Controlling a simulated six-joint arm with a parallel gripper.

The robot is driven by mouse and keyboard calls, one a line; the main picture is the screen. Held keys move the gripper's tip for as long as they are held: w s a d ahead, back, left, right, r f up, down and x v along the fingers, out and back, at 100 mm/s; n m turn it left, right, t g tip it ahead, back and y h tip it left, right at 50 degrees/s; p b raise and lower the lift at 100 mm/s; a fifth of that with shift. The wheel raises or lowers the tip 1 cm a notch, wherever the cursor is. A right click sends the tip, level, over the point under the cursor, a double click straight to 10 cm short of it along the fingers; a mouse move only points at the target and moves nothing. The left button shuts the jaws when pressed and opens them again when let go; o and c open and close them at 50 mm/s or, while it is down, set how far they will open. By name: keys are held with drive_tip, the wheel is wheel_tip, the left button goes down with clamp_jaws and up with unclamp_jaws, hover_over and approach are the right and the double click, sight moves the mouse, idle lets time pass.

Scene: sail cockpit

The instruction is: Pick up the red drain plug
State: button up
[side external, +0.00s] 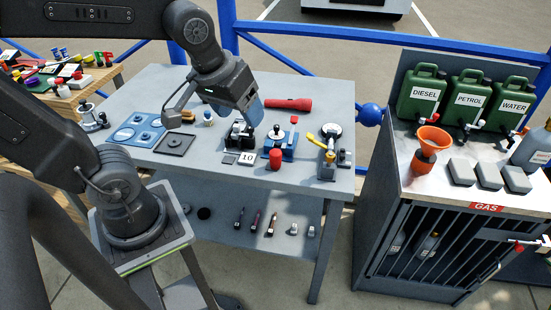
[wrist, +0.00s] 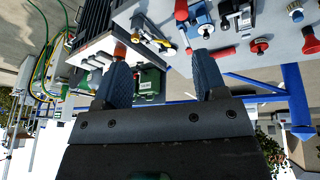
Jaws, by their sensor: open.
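A short red cylinder (side external: 275,158) stands near the front edge of the grey table; a red piece (wrist: 181,10) at the top of the wrist view looks like it. Another small red piece (side external: 294,120) shows behind the blue device. I cannot tell for sure which red piece is the drain plug. My gripper (side external: 250,112) hangs over the back middle of the table, behind and left of the red cylinder. In the wrist view its blue fingers (wrist: 160,58) are apart with nothing held between them.
A red torch (side external: 288,104) lies at the back of the table. A yellow-handled device (side external: 330,142) stands right. A flat black tray (side external: 175,143) lies left.

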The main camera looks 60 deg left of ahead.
drive_tip(key=w+a+f+n+g, duration=0.2)
drive_tip(key=w+f+n+g, duration=0.1)
drive_tip(key=w+n, duration=0.45)
drive_tip(key=n+g+y, duration=0.1)
drive_tip(key=n+g, duration=0.1)
drive_tip(key=n, duration=0.7)
approach(276, 152)
drive_tip(key=f, duration=0.4)
drive_tip(key=a+f, duration=0.1)
drive_tip(key=f, duration=0.7)
drive_tip(key=shift+s+a+f, duration=0.1)
drive_tip(key=shift+s+a, duration=0.15)
drive_tip(key=c, duration=1)
